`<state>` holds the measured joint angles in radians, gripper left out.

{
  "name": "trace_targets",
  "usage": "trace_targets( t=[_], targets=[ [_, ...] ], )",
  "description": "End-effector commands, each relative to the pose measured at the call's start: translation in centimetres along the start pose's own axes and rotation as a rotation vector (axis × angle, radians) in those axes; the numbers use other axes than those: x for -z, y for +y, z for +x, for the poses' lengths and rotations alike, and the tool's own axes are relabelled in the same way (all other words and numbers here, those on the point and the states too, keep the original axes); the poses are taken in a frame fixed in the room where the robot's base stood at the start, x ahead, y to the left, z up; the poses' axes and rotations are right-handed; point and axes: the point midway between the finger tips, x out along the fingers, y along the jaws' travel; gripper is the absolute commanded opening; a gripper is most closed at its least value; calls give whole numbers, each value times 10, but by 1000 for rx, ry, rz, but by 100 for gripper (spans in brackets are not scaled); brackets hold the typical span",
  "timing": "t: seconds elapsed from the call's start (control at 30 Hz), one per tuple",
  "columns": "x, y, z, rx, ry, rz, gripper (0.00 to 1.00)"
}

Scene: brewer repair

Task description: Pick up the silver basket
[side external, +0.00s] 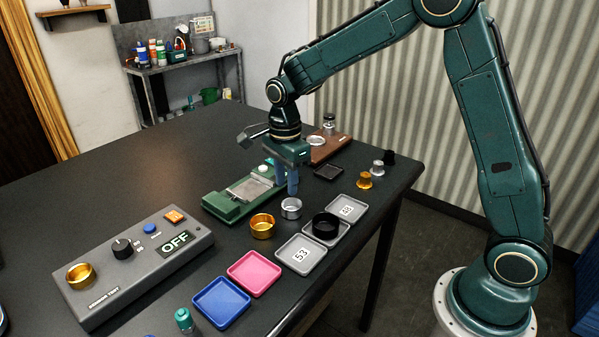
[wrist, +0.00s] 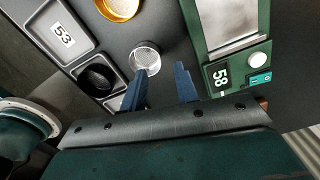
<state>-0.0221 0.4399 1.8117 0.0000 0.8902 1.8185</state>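The silver basket (side external: 291,208) is a small round metal cup standing on the dark table. In the wrist view the silver basket (wrist: 145,57) shows its mesh floor, and its lower edge is close to or partly behind one finger. My gripper (side external: 287,182) has two blue fingers pointing down, above the table just behind the basket. In the wrist view my gripper (wrist: 160,78) has its fingers apart with nothing between them; the basket lies ahead of the left finger.
A gold basket (side external: 262,226) is left of the silver one. A black basket (side external: 325,226) sits on a grey tray at the right. A green scale (side external: 240,192) is close behind. Grey tray 53 (side external: 301,255), a pink tray (side external: 254,272) and a blue tray (side external: 221,302) lie in front.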

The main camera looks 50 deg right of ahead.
Motion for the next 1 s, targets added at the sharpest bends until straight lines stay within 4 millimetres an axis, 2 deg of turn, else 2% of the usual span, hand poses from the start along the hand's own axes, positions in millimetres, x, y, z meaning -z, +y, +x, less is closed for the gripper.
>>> trace_targets(
  t=[0.43, 1.0],
  targets=[
    [-1, 1, 45, -1, 0, 0, 30],
    [-1, 1, 48, 0, 0, 0, 30]
  ],
)
